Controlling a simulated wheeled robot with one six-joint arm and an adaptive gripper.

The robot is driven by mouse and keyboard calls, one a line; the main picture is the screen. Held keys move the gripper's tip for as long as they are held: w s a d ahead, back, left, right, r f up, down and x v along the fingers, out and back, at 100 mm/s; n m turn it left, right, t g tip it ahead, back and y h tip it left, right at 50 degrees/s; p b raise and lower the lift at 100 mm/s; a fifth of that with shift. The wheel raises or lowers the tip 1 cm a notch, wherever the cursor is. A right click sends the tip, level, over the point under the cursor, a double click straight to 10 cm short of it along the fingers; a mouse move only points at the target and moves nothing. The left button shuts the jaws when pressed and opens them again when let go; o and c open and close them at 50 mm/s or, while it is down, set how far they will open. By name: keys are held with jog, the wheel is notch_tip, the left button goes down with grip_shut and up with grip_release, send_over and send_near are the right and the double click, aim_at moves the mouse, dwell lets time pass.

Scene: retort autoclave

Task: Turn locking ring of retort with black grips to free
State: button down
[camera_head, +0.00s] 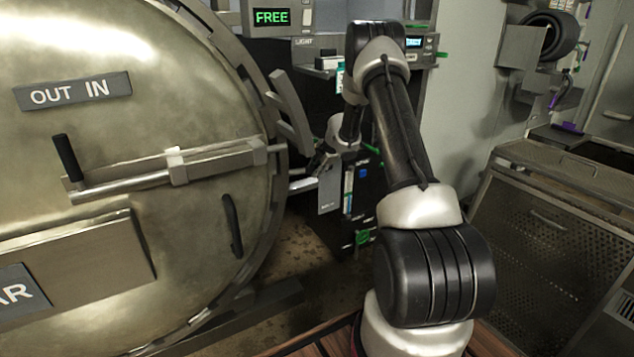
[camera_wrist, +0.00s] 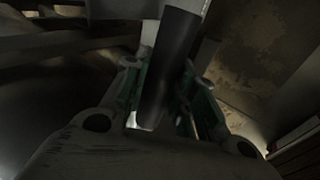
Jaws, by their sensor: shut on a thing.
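The retort's big round brass-coloured door (camera_head: 120,190) fills the left of the head view. The locking ring (camera_head: 262,205) runs around its rim. The door face has a bar handle with a black lever grip (camera_head: 66,158) and a second black handle (camera_head: 232,226). My gripper (camera_head: 318,168) is at the ring's right side, small and partly hidden by my arm. In the wrist view my gripper (camera_wrist: 165,85) is shut on a black cylindrical grip (camera_wrist: 175,45), which stands between the two green-lined fingers. The grip's base is hidden.
A control panel behind has a green display reading FREE (camera_head: 271,17). A dark cabinet with tags and green parts (camera_head: 362,205) stands behind my gripper. A perforated metal crate (camera_head: 540,235) is at the right. Stained floor (camera_head: 305,240) shows between door and cabinet.

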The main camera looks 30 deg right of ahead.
jog(key=shift+w+d+r, duration=0.2)
jog(key=shift+w+r, duration=0.15)
jog(key=shift+r, duration=0.35)
jog(key=c, duration=1.1)
grip_release()
jog(key=shift+s+r, duration=0.1)
jog(key=shift+c, duration=0.2)
jog(key=shift+s+f, duration=0.1)
jog(key=shift+f, duration=0.15)
jog(key=a+v, duration=0.1)
jog(key=v, duration=1.1)
jog(key=shift+d, duration=0.35)
